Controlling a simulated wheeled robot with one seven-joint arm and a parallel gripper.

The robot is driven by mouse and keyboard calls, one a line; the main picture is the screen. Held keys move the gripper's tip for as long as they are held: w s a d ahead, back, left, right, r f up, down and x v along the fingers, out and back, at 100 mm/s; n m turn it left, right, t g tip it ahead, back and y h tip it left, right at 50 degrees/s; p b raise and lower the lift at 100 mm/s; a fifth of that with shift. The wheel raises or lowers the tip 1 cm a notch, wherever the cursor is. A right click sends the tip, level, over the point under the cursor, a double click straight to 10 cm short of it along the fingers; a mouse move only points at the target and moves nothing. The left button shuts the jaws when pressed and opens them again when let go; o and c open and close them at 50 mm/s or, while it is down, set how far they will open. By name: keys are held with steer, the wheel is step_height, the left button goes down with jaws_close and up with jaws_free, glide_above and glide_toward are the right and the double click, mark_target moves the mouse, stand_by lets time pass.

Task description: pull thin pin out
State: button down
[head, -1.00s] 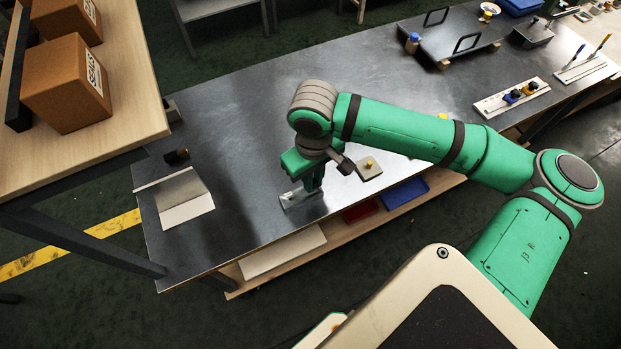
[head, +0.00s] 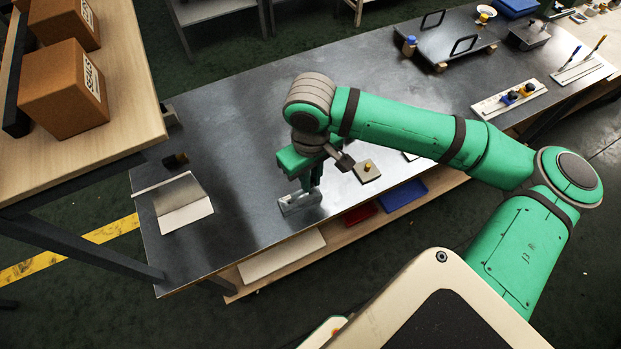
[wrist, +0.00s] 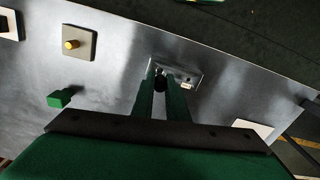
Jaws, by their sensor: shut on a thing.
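A small grey metal fixture (head: 298,204) lies on the dark table near its front edge, and it also shows in the wrist view (wrist: 194,77). My gripper (head: 313,187) points down right over this fixture. In the wrist view my gripper's two green fingers (wrist: 163,82) are shut on a small dark thing, which I take to be the thin pin (wrist: 159,72). Most of the pin is hidden by the fingers, and I cannot tell whether its lower end is still in the fixture. A small pale cylinder (wrist: 187,83) shows at the fixture's right part in the wrist view.
A square plate with a yellow knob (head: 367,171) lies just right of my gripper. A bent pale sheet (head: 182,203) lies at the left, with a dark block (head: 175,159) behind it. A tray with black handles (head: 440,50) stands at the back.

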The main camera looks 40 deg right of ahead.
mark_target(312, 180)
steer(key=shift+w+r, duration=0.1)
steer(key=shift+r, duration=0.4)
steer(key=shift+s+d+r, duration=0.1)
steer(key=shift+s+r, duration=0.1)
steer(key=shift+r, duration=1.3)
